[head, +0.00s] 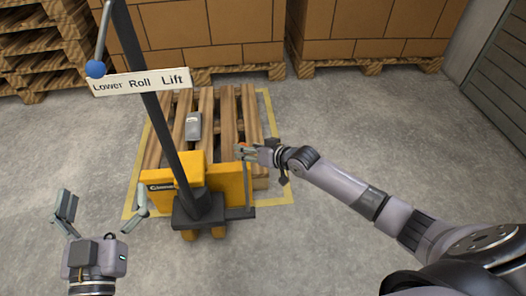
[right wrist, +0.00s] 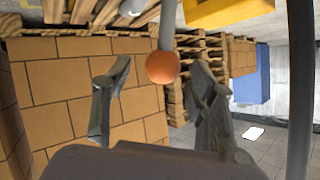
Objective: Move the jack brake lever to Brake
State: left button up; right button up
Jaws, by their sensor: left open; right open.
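The brake lever is a thin upright grey rod (head: 246,180) at the right side of the yellow pallet jack (head: 232,184), topped by an orange ball. In the right wrist view the orange ball (right wrist: 162,67) sits between the spread fingers of my right gripper (right wrist: 158,75), with a visible gap on each side. In the head view my right gripper (head: 247,151) is at the lever's top and partly hides the ball. My left gripper (head: 102,195) is open and empty, left of the jack. No Brake label is readable.
A wooden pallet (head: 229,120) carrying a small grey object (head: 193,127) lies behind. Stacked boxes (head: 350,30) stand farther back. The floor at left is clear.

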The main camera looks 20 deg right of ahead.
jog(key=v, duration=0.8)
jog(key=shift+s+r, duration=0.15)
jog(key=shift+s, duration=0.05)
